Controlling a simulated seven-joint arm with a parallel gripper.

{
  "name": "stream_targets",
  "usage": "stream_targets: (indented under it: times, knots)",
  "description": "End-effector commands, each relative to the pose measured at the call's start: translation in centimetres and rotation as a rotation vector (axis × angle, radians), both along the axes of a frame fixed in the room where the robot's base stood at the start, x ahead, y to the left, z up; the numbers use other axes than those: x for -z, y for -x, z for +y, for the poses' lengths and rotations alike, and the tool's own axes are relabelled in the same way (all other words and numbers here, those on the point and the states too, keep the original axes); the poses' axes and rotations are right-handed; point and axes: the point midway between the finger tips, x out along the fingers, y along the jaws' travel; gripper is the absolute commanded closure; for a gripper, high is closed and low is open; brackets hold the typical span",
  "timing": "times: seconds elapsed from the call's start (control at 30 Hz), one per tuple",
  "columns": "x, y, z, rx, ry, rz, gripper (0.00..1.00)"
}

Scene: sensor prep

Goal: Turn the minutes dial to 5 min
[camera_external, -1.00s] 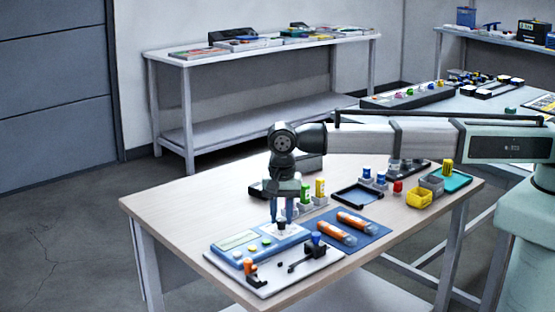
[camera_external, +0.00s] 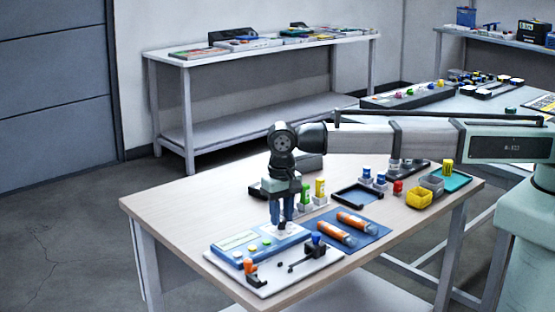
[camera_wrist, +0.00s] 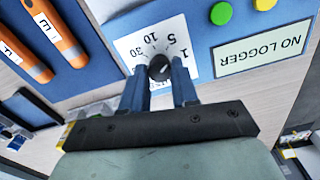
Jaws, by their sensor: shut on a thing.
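The minutes dial is a small dark knob (camera_wrist: 160,68) on a white scale plate (camera_wrist: 128,47) with 1, 5, 10 and 30 readable around it. The plate is on the blue panel (camera_wrist: 198,22). My gripper (camera_wrist: 161,76) points down at the panel and its blue fingers are shut on the knob, one on each side. In the external view my gripper (camera_external: 282,222) stands over the panel's right end and the dark knob (camera_external: 282,226) shows just below the fingertips. I cannot tell which number the knob's pointer faces.
The panel also has green (camera_wrist: 221,13) and yellow buttons and a NO LOGGER label (camera_wrist: 262,47). A blue mat (camera_external: 372,233) with two orange tubes (camera_external: 350,220) lies to its right. A white board (camera_external: 275,283) with clamps lies in front. Small bottles stand behind.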

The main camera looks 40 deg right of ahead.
Motion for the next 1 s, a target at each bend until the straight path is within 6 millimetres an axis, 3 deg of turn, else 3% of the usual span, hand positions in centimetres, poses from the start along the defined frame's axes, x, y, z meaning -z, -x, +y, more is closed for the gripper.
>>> stream_targets:
  times: [0.4,0.87,0.9,1.0]
  knots:
    - [-0.03,-0.02,0.02,-0.161,0.000,0.000,1.00]
    - [-0.03,-0.02,0.02,-0.175,-0.001,0.000,1.00]
    - [-0.03,-0.02,0.02,-0.175,-0.001,0.000,0.70]
    - [-0.03,-0.02,0.02,-0.175,-0.001,0.000,0.60]
